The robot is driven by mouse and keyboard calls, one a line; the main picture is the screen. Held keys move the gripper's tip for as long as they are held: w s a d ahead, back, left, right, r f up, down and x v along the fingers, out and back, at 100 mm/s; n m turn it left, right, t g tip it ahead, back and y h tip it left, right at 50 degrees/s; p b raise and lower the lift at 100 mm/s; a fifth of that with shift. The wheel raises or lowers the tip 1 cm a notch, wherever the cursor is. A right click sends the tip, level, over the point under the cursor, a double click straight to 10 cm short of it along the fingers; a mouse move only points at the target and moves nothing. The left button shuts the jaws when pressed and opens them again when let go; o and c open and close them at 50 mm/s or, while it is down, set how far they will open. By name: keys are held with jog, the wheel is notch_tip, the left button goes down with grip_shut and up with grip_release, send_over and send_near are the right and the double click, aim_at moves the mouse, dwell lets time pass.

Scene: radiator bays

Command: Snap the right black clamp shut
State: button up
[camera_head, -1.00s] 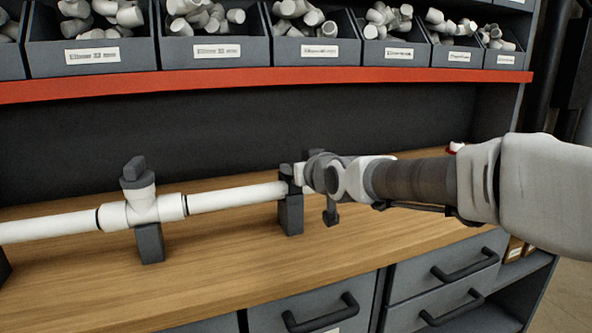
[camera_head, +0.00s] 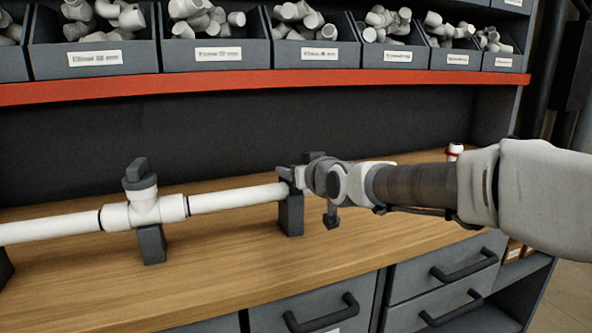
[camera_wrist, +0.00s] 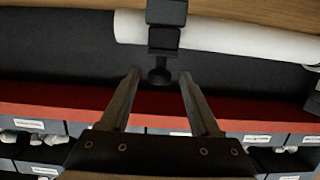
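The right black clamp (camera_head: 291,214) stands on the bench at the right end of the white pipe (camera_head: 238,198). Its upper part is partly hidden behind my gripper (camera_head: 303,176), so I cannot tell from the head view whether it is fully closed. In the wrist view the black clamp (camera_wrist: 165,38) crosses the pipe (camera_wrist: 235,36), with a round knob (camera_wrist: 159,76) just beyond and between my fingertips. My gripper (camera_wrist: 159,74) is open, with nothing between the fingers except the knob near their tips.
A white valve with a dark handle (camera_head: 136,171) sits on the pipe to the left, above another black support (camera_head: 151,244). A red shelf edge (camera_head: 200,84) with bins of fittings runs above the bench (camera_head: 215,270). A red and white item (camera_head: 455,151) stands behind my arm.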

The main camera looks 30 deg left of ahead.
jog(key=shift+d, duration=0.1)
jog(key=p+v, duration=1.3)
jog(key=v, duration=0.4)
jog(key=shift+d, duration=0.15)
jog(key=shift+s, duration=0.1)
jog(key=shift+r+p, duration=0.1)
jog(key=shift+p, duration=0.2)
